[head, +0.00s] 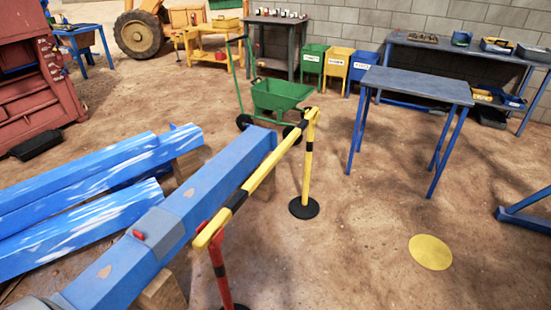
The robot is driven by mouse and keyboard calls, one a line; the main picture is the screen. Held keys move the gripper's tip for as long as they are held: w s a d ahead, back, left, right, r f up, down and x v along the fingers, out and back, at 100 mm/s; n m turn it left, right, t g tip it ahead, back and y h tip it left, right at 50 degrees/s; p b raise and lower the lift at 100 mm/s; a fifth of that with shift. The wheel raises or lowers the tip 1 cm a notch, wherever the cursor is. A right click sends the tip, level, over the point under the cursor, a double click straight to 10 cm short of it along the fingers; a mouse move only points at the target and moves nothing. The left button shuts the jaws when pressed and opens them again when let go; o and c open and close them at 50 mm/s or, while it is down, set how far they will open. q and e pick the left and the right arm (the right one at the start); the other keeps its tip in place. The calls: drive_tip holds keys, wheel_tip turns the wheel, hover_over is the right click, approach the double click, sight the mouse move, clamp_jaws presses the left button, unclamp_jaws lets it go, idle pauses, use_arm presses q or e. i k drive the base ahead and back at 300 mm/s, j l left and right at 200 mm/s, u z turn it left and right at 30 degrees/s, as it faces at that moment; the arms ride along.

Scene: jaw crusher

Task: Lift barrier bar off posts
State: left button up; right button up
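The barrier bar (262,180) is a yellow bar with black bands, right of the long blue beam in the head view. It slopes from its near end at lower left up to its far end at the right. The far end meets the top of a yellow post (307,165) standing upright on a round black base (304,208). The near end lies over the top of a red post (218,270), whose base is partly cut off by the bottom edge. Neither of my grippers shows in this view.
A long blue beam (185,205) lies close left of the bar, with wooden blocks beneath it. More blue beams (75,225) lie further left. A green wheelbarrow (280,95) stands behind the far post. A blue-legged table (418,84) stands right. Floor around a yellow disc (430,252) is clear.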

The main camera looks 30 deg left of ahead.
sight(202, 240)
drive_tip(key=u, duration=0.8)
